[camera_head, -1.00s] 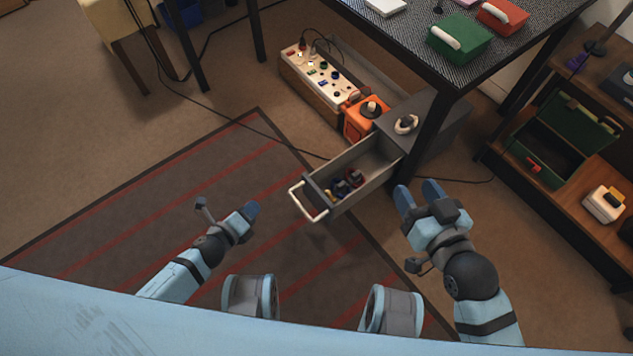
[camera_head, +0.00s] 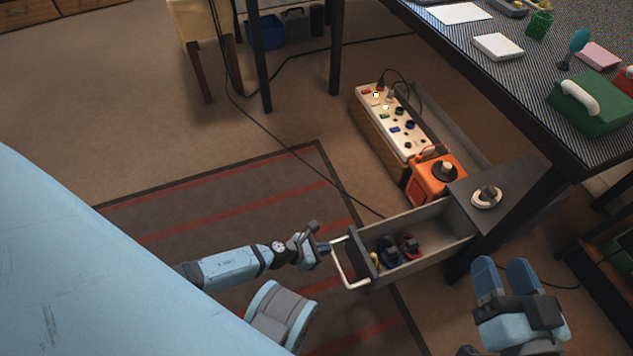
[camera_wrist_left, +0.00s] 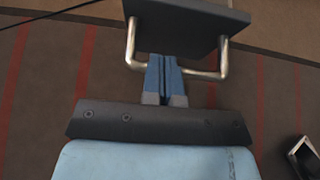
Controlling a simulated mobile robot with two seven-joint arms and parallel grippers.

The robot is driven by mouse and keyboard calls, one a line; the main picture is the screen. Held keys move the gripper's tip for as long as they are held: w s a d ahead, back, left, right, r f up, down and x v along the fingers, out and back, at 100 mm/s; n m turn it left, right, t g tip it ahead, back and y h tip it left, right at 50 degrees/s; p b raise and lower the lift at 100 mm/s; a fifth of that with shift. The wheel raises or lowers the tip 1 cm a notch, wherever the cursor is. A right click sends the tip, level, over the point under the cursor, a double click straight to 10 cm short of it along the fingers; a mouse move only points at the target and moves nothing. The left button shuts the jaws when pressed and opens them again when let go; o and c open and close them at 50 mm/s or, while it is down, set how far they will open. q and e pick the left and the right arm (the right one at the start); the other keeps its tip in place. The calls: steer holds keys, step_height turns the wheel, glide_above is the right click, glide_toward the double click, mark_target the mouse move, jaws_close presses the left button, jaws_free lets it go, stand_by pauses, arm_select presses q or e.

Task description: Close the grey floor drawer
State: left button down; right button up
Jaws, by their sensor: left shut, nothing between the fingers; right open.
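The grey floor drawer (camera_head: 437,232) is pulled open from its grey cabinet (camera_head: 525,190) under the table. Several small items in blue, red and yellow lie inside it. Its pale bar handle (camera_head: 346,268) faces my left gripper (camera_head: 327,248). In the left wrist view the shut, empty fingers (camera_wrist_left: 163,75) are at the handle bar (camera_wrist_left: 200,74), between its two posts and pointing at the dark drawer front (camera_wrist_left: 190,22). I cannot tell whether they touch it. My right gripper (camera_head: 508,268) is open and empty, to the right of the drawer.
An orange device (camera_head: 434,178) and a white power panel (camera_head: 395,122) stand behind the drawer. A round part (camera_head: 487,197) sits on the cabinet top. A black cable crosses the floor near the drawer. A table leg (camera_head: 510,225) stands right of it.

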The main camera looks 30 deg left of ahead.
mark_target(355, 242)
arm_select(q)
steer(key=b+x, duration=0.1)
steer(key=x, duration=0.3)
steer(key=shift+f, duration=0.1)
steer(key=shift+w+d, duration=0.65)
steer(key=shift+w, duration=0.2)
steer(key=shift+w+d, duration=0.65)
steer(key=shift+w, duration=0.2)
arm_select(e)
steer(key=shift+w+d+f+n, duration=0.1)
steer(key=shift+w+f+n, duration=0.15)
steer(key=shift+f, duration=0.3)
